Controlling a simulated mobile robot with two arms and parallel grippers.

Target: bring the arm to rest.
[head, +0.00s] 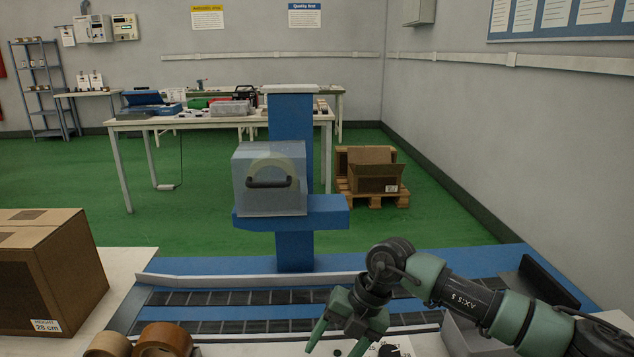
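My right arm comes in from the lower right, with green and dark links. Its gripper (334,342) points down over the front work surface, left of the forearm. The two green fingers are apart, and I see nothing between them. The lower ends of the fingers are near the bottom edge of the picture. My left arm and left gripper are not in view.
A roller conveyor (215,298) crosses in front. Behind it, a blue stand (294,244) bears a clear box with a dark handle (269,182). A cardboard box (50,270) and tape rolls (163,340) are at left. A grey bin (470,335) is partly under my arm.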

